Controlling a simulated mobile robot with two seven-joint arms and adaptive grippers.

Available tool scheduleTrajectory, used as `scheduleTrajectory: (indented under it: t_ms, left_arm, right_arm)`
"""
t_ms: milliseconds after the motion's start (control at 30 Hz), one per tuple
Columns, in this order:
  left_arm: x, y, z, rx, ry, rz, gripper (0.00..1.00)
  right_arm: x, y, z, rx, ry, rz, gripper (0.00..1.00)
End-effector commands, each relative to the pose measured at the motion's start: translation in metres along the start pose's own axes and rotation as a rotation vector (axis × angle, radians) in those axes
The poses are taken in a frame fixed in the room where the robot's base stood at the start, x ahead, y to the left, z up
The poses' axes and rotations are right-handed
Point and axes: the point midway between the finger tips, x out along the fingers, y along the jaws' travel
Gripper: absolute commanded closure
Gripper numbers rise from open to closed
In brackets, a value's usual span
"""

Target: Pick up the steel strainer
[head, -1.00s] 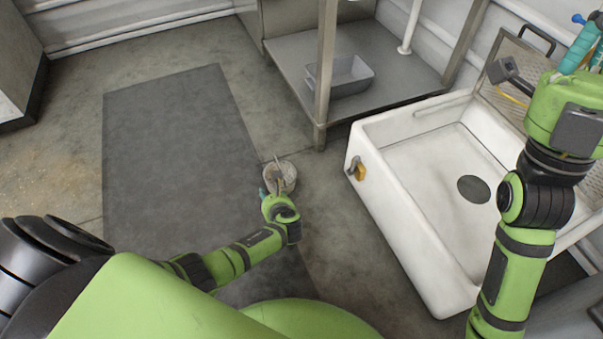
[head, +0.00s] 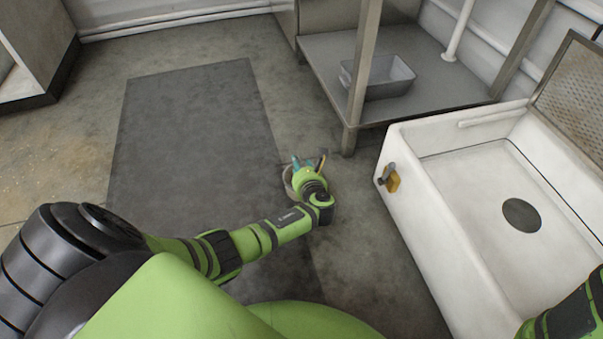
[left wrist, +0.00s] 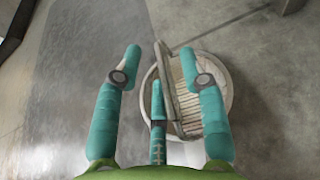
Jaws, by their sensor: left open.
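A round, pale grey metal piece that looks like the steel strainer (left wrist: 187,105) lies on the floor. It has a slatted inside and a raised bar handle (left wrist: 168,72). In the head view the strainer (head: 288,184) is mostly hidden by my left gripper (head: 305,163), which is over it. In the left wrist view my left gripper (left wrist: 160,52) is open, with its teal fingers either side of the handle. Whether any finger touches it, I cannot tell. My right gripper is outside the head view; only part of my right arm shows at the lower right.
A dark mat (head: 190,150) lies to the left. A white sink basin (head: 428,215) with a dark drain disc (head: 521,215) stands at the right. A steel rack (head: 425,80) with a grey tub (head: 385,78) on its shelf is behind; its front leg is near the strainer.

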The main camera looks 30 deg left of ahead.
Motion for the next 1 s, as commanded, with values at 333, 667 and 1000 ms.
scheduleTrajectory:
  t_ms: [333, 667, 1000]
  left_arm:
    - [0.032, 0.0, -0.001, -0.001, 0.001, 0.001, 0.59]
    - [0.032, 0.001, -0.001, -0.001, 0.001, 0.001, 1.0]
    - [0.031, 0.0, 0.002, -0.001, 0.001, 0.001, 1.0]
  right_arm:
    - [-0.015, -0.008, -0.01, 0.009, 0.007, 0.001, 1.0]
    - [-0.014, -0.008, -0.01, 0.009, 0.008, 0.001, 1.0]
    - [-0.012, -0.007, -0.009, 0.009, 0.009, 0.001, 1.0]
